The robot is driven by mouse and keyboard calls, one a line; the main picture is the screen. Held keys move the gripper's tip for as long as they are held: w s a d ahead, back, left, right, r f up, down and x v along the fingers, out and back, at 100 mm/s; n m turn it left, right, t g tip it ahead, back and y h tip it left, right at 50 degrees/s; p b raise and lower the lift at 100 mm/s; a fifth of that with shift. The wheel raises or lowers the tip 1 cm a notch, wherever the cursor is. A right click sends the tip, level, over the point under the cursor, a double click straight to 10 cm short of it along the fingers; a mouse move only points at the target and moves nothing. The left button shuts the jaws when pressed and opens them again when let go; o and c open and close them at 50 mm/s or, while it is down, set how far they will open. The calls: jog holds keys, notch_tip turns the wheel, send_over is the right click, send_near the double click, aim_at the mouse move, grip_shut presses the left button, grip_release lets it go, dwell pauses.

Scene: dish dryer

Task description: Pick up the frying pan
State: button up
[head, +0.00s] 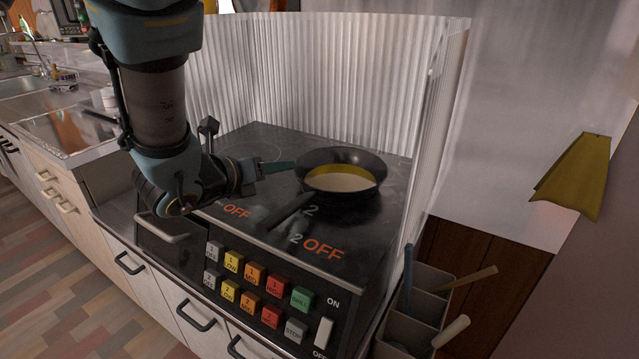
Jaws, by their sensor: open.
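A black frying pan (371,190) sits on the dark stovetop, its inside showing a pale base and a yellow band. Its black handle points toward the lower left, to the stove's front edge. My gripper (284,167) is open, just left of the pan's rim and above and behind the handle. It holds nothing that I can see. My arm comes down from the upper left. Only one greenish finger shows clearly, and I cannot tell whether it touches the pan.
A corrugated screen (330,75) encloses the back and right of the stove (255,137). Coloured buttons (254,273) line its front. A grey utensil holder (428,298) stands at the lower right. A yellow cloth (577,177) hangs at right. A counter with a sink (22,87) is at left.

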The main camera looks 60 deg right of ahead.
aim_at(300, 160)
jog(key=x, duration=0.4)
jog(key=shift+d, duration=0.15)
jog(key=shift+w+p+x, duration=0.15)
jog(key=shift+p+x, duration=0.3)
jog(key=shift+x, duration=0.9)
jog(key=shift+w+p+x, duration=0.15)
jog(key=shift+p+x, duration=0.3)
jog(key=shift+x, duration=0.95)
jog(key=shift+r, duration=0.1)
jog(key=shift+c, duration=0.3)
grip_shut()
